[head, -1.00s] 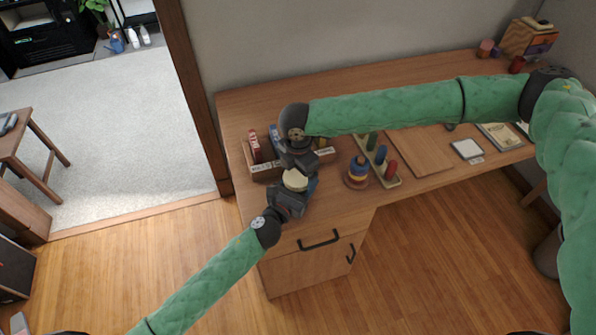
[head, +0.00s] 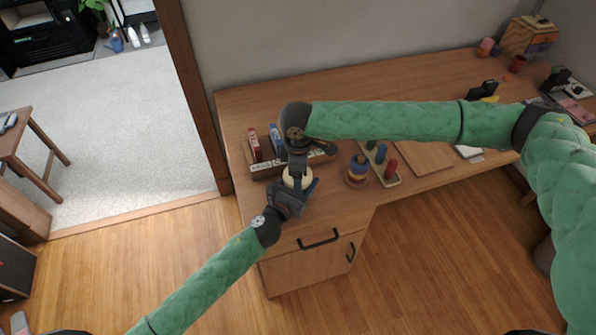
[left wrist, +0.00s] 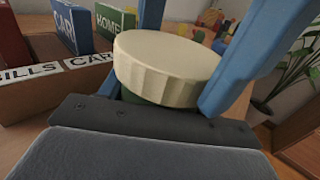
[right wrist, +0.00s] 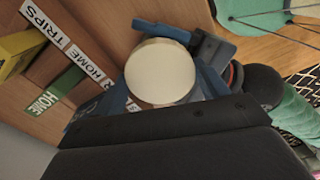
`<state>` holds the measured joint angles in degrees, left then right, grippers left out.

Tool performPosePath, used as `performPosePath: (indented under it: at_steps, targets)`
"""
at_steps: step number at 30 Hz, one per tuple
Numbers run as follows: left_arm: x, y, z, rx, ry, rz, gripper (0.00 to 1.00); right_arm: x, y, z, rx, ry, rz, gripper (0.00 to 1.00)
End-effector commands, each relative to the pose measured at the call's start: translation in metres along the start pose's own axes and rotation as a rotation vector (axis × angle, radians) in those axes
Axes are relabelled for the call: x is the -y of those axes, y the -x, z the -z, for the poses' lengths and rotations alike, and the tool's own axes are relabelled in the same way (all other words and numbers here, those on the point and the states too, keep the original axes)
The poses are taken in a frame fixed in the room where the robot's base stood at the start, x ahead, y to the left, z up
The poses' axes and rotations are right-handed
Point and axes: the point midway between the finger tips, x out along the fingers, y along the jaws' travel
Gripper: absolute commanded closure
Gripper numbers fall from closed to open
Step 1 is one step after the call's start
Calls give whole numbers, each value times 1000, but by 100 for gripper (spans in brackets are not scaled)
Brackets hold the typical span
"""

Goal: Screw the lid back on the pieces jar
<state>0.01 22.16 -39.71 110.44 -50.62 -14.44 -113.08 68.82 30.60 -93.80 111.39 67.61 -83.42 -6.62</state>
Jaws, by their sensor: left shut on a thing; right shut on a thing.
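The cream, ridged lid (head: 290,182) sits level between both grippers over the left end of the desk. It shows large from the side in the left wrist view (left wrist: 168,62) and from above in the right wrist view (right wrist: 160,72). My right gripper (head: 298,174) comes from above and is shut on the lid. My left gripper (head: 299,190) reaches from the front at jar height, just under the lid, and is shut on the jar. The jar is almost wholly hidden; only a dark green strip shows below the lid. I cannot tell how tightly the lid sits.
A labelled wooden organizer (head: 268,170) stands close behind and left of the grippers. A ring stacker (head: 357,172) and a peg board (head: 380,163) are close on the right. A brown board (head: 424,158) lies farther right. The desk's front edge is near the left gripper.

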Motion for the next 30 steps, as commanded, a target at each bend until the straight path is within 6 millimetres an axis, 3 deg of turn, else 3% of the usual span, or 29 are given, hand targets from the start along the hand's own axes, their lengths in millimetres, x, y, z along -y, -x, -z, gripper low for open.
performPosePath:
  at_steps: [1, 5, 17, 30]
  targets:
    - [1, 0, 0, 0, 0, 1, 100, 0, 0, 1, -1, 1, 0, 25]
    - [1, 0, 0, 0, 0, 1, 100, 0, 0, 1, -1, 3, 0, 2]
    - [0, 0, 0, 0, 0, 1, 100, 0, 7, 0, -1, 4, -1, 2]
    - [0, 0, 0, 0, 0, 1, 100, 0, 83, 1, -3, 5, -2, 2]
